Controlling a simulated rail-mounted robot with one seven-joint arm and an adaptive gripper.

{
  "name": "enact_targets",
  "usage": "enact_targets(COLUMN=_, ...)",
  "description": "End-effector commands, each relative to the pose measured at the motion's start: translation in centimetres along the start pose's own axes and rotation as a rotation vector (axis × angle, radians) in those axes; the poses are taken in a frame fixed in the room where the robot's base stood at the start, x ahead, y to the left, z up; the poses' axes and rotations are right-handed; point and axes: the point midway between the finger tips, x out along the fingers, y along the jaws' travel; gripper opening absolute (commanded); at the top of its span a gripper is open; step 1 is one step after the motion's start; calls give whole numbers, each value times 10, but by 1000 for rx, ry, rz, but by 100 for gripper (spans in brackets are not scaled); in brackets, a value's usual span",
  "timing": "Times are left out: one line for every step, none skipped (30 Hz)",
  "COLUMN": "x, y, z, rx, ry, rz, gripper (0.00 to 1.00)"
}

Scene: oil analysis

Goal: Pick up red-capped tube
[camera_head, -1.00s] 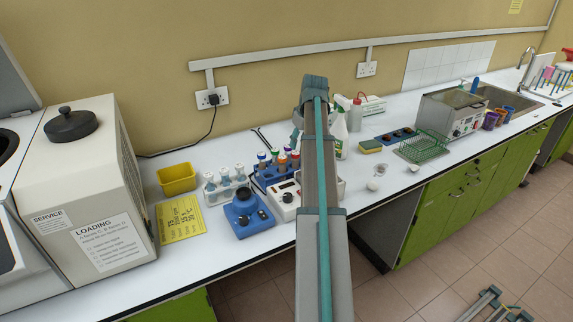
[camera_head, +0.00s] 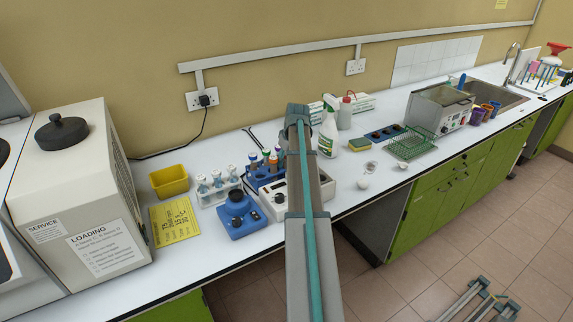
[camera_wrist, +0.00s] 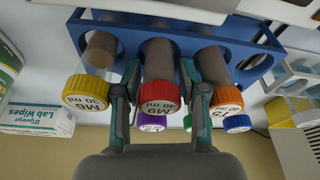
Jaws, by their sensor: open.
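The red-capped tube (camera_wrist: 160,92), its cap marked M9 30 ml, stands in a blue rack (camera_wrist: 130,22) in the wrist view. It is between a yellow-capped tube (camera_wrist: 86,92) and an orange-capped tube (camera_wrist: 226,99). My gripper (camera_wrist: 160,102) is open, with one finger on each side of the red cap. The fingers sit in the gaps beside the neighbouring tubes; I cannot tell whether they touch any. In the head view the rack (camera_head: 262,181) shows left of my arm, which hides part of it and my gripper.
Purple (camera_wrist: 151,124) and blue (camera_wrist: 237,123) caps show in another row. A white rack (camera_head: 218,192) of tubes, a blue device (camera_head: 242,216) and a white device with a dial (camera_head: 270,201) stand close by. A spray bottle (camera_head: 328,135) stands behind my arm.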

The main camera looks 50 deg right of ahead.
Motion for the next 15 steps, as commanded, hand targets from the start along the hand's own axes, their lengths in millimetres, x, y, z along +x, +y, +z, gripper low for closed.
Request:
enact_targets(x=0, y=0, z=0, rx=0, ry=0, rz=0, gripper=42)
enact_targets(x=0, y=0, z=0, rx=0, ry=0, rz=0, gripper=42)
enact_targets(x=0, y=0, z=0, rx=0, ry=0, rz=1, gripper=42)
enact_targets(x=0, y=0, z=0, rx=0, ry=0, rz=1, gripper=42)
enact_targets(x=0, y=0, z=0, rx=0, ry=0, rz=0, gripper=42)
enact_targets(x=0, y=0, z=0, rx=0, ry=0, rz=0, gripper=37)
enact_targets(x=0, y=0, z=0, rx=0, ry=0, rz=0, gripper=32)
enact_targets(x=0, y=0, z=0, rx=0, ry=0, rz=0, gripper=27)
enact_targets(x=0, y=0, z=0, rx=0, ry=0, rz=0, gripper=20)
enact_targets(x=0, y=0, z=0, rx=0, ry=0, rz=0, gripper=15)
enact_targets(x=0, y=0, z=0, rx=0, ry=0, rz=0, gripper=10)
enact_targets(x=0, y=0, z=0, rx=0, ry=0, rz=0, gripper=4)
enact_targets(x=0, y=0, z=0, rx=0, ry=0, rz=0, gripper=0)
enact_targets(x=0, y=0, z=0, rx=0, ry=0, rz=0, gripper=0)
enact_targets(x=0, y=0, z=0, rx=0, ry=0, rz=0, gripper=0)
